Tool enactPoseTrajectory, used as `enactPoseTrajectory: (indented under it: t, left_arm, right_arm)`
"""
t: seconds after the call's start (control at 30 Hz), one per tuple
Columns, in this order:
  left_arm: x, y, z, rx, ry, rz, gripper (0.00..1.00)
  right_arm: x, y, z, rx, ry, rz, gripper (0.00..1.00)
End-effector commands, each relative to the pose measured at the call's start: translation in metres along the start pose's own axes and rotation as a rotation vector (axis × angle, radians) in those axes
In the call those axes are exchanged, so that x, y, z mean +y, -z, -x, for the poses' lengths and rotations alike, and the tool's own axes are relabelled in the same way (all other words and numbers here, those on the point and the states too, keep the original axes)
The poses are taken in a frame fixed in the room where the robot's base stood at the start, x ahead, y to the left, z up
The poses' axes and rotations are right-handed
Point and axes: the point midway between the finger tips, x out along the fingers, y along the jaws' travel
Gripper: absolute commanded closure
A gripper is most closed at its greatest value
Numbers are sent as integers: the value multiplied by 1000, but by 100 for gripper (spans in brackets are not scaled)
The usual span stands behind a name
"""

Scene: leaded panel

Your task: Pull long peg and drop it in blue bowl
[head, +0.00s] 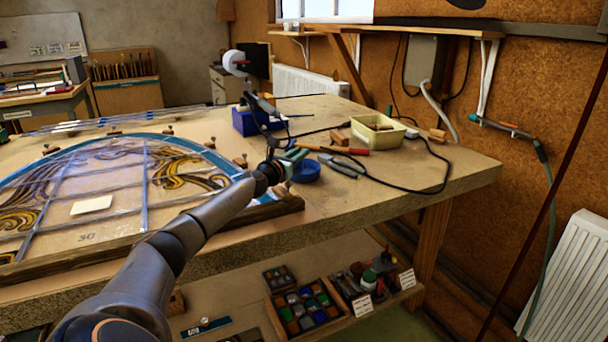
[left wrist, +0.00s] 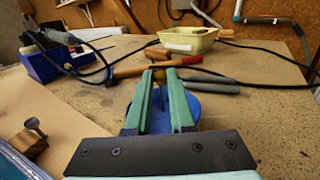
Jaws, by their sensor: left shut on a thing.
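My left gripper (head: 292,158) is over the bench beside the panel's right edge, just left of and partly above the blue bowl (head: 306,172). In the left wrist view its green fingers (left wrist: 160,78) are nearly parallel, with a narrow gap. My right gripper is in neither view.
The leaded panel (head: 110,180) lies at left, with wooden blocks along its edge; one block (left wrist: 28,145) holds a round-headed pin. Pliers (head: 340,166), a red-handled hammer (head: 345,151), a blue box (head: 250,121), a cream tub (head: 378,131) and a black cable surround the bowl.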

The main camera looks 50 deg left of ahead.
Motion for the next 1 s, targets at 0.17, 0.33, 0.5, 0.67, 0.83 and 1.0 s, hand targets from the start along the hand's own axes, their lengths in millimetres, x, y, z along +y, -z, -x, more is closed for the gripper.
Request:
enactPoseTrajectory:
  t: [0.17, 0.33, 0.5, 0.67, 0.83, 1.0]
  left_arm:
    - [0, 2, 0, 0, 0, 0, 100]
    - [0, 2, 0, 0, 0, 0, 77]
    - [0, 2, 0, 0, 0, 0, 57]
    - [0, 2, 0, 0, 0, 0, 44]
    - [0, 2, 0, 0, 0, 0, 44]
    - [0, 2, 0, 0, 0, 0, 44]
  right_arm:
    - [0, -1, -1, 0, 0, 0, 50]
    - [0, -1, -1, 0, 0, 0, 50]
    - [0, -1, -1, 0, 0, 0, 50]
    - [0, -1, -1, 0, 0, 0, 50]
    - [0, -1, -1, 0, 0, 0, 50]
    - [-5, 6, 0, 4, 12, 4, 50]
